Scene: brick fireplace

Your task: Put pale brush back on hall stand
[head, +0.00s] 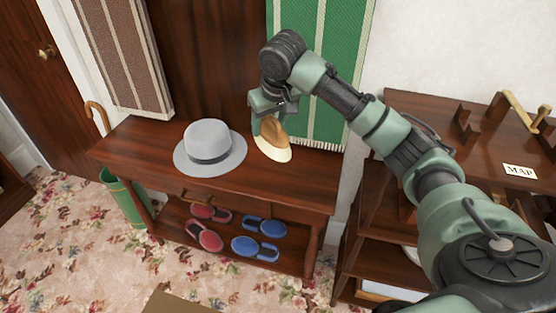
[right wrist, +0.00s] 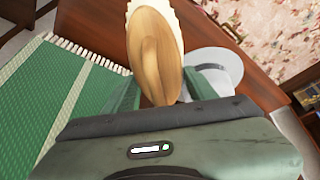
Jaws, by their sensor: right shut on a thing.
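The pale brush (head: 272,139), with a light wooden back and cream bristles along its edge, is in my right gripper (head: 268,115) in the head view. The brush also shows in the right wrist view (right wrist: 156,50), between the green fingers. It is over the right part of the dark wooden hall stand (head: 310,180); I cannot tell if its lower end touches the top. The hall stand also shows in the right wrist view (right wrist: 95,30). My left gripper is not in view.
A grey hat (head: 208,145) sits left of the brush on the stand. A green scarf (head: 318,70) hangs behind. Red and blue slippers (head: 256,248) lie on the lower shelf. A shelf unit with a MAP card (head: 519,171) stands to the right.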

